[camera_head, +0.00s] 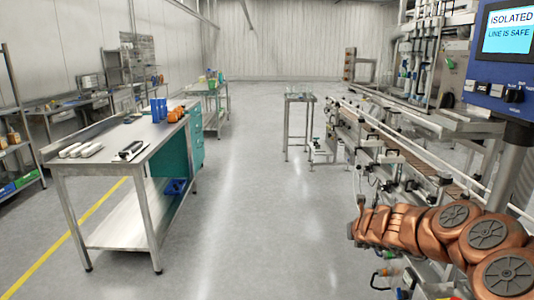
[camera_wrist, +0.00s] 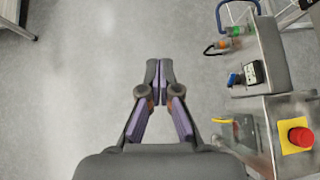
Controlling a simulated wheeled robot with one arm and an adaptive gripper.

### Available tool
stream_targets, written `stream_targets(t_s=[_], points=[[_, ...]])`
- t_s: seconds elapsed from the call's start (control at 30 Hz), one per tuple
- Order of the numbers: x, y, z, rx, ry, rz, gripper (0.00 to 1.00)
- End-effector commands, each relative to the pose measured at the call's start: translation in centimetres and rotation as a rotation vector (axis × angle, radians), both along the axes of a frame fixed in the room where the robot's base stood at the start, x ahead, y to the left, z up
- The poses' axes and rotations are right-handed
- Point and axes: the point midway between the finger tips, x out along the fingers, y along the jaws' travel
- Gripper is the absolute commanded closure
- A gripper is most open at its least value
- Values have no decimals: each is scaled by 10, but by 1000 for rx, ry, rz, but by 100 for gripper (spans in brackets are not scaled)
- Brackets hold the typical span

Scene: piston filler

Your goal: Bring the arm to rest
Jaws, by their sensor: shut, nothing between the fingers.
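My gripper (camera_wrist: 159,68) is shut and empty in the wrist view, its two dark fingertips together over bare grey floor. Nothing touches the fingers there. My copper-coloured arm (camera_head: 440,232) reaches in from the lower right of the head view, in front of the conveyor line. Its far end is beside the conveyor's near frame, and the gripper is not clearly distinguishable there. I cannot tell from the head view how far the arm is from the conveyor.
The conveyor (camera_head: 432,178) runs along the right. A screen (camera_head: 508,32) reads "ISOLATED LINE IS SAFE". A red emergency button (camera_wrist: 299,136) on a yellow plate is right of the gripper. A steel workbench (camera_head: 130,135) stands left. The floor aisle (camera_head: 255,200) is clear.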

Motion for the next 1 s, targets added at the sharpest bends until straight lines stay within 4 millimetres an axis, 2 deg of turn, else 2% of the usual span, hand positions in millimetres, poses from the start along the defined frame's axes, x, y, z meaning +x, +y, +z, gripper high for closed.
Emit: stream_targets(t_s=[0.03,0.1,0.27,0.3,0.37,0.5,0.57,0.6,0.73,0.87,1.0], points=[[3,18,30,-42,-49,95,100],[4,45,63,-111,-110,231,100],[-15,113,132,-289,-245,561,100],[-23,131,149,-339,-280,647,100],[-40,156,169,-421,-324,778,100],[-95,213,202,-631,-416,1108,100],[-125,233,209,-727,-447,1255,100],[-147,245,211,-790,-462,1357,100],[-219,264,204,-981,-476,1676,100],[-293,259,182,-1139,-437,1999,100],[-368,228,157,-1244,-339,2332,100]])
